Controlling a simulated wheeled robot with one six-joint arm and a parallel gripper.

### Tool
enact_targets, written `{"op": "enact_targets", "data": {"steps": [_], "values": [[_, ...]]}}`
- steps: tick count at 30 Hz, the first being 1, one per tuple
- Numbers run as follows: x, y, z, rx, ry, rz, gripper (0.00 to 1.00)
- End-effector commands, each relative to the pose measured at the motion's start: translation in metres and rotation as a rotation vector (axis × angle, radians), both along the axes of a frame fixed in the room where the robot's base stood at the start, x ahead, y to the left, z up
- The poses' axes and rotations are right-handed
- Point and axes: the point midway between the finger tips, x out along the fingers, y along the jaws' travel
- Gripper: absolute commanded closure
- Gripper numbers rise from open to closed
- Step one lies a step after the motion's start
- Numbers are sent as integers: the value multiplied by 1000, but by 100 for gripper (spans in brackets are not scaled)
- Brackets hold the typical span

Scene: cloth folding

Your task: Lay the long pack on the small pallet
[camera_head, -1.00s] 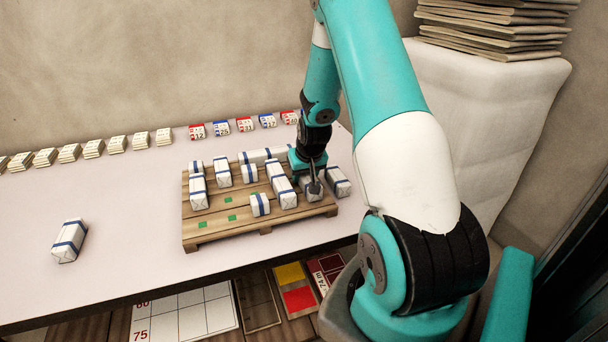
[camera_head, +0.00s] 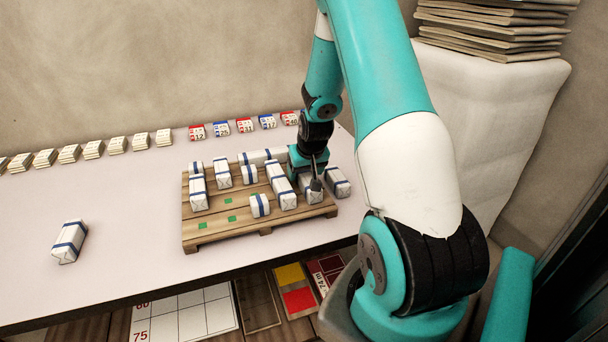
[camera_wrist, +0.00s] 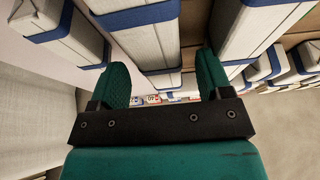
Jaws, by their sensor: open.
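The small wooden pallet (camera_head: 243,231) lies on the table and carries several white packs with blue bands. A long pack (camera_head: 282,187) lies on its right half. Another white pack with blue bands (camera_head: 69,242) lies alone on the table at the left. My gripper (camera_head: 316,184) is open at the pallet's right side, low over a pack (camera_head: 313,196). In the wrist view, my gripper (camera_wrist: 160,72) has its two green fingers apart, with a blue-banded white pack (camera_wrist: 150,45) between or just beyond them. Contact cannot be told.
A pack (camera_head: 338,182) lies close on the right of my gripper. Green marks (camera_head: 230,218) show on bare pallet boards at the front left. Numbered blocks (camera_head: 245,125) and small stacks (camera_head: 117,144) line the table's back.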

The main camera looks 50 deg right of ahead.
Motion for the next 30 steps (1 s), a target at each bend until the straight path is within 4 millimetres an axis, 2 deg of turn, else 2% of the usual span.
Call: {"op": "enact_targets", "data": {"steps": [3, 9, 14, 20, 22, 23, 26, 28, 29, 30], "values": [[-9, 5, 28, -3, -4, 0, 28], [-23, 14, 66, -3, -4, 0, 28], [-29, 18, 85, -2, -3, 0, 28], [-32, 21, 91, 1, -1, 4, 28], [-27, 34, 96, 11, -3, 32, 28], [-24, 44, 100, 20, -5, 54, 28], [-13, 104, 121, 69, -10, 188, 28], [-13, 167, 141, 119, -3, 332, 28], [-17, 195, 150, 142, 3, 400, 28], [-27, 233, 161, 172, 15, 496, 28]]}}
